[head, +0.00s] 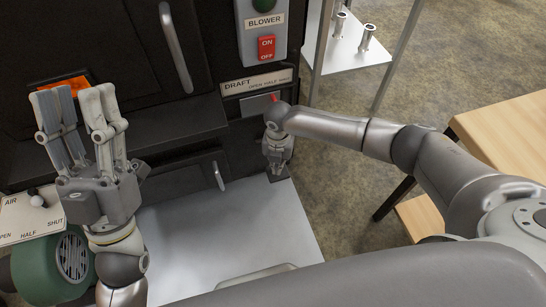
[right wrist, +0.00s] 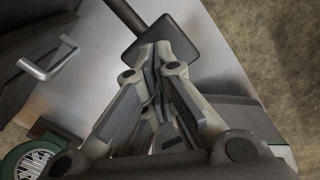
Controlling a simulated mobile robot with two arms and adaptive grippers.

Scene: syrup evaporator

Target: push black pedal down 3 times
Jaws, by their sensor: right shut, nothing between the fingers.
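The black pedal (right wrist: 192,45) is a dark, flat, squarish plate on a dark bar in the right wrist view. In the head view a dark part of it (head: 291,194) shows low beside the machine, mostly behind my right gripper. My right gripper (head: 277,172) points down over the pedal, with its fingers together and empty. In the right wrist view its fingertips (right wrist: 162,48) overlap the plate; I cannot tell whether they touch it. My left gripper (head: 80,100) is raised at the left, fingers up and apart, empty, away from the pedal.
The black evaporator front (head: 170,130) has handles, a blower switch (head: 267,48) and a draft label (head: 258,82). A pale metal plate (head: 230,230) covers the floor before it. A green blower housing (head: 48,270) stands at left, a wooden table (head: 505,135) at right.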

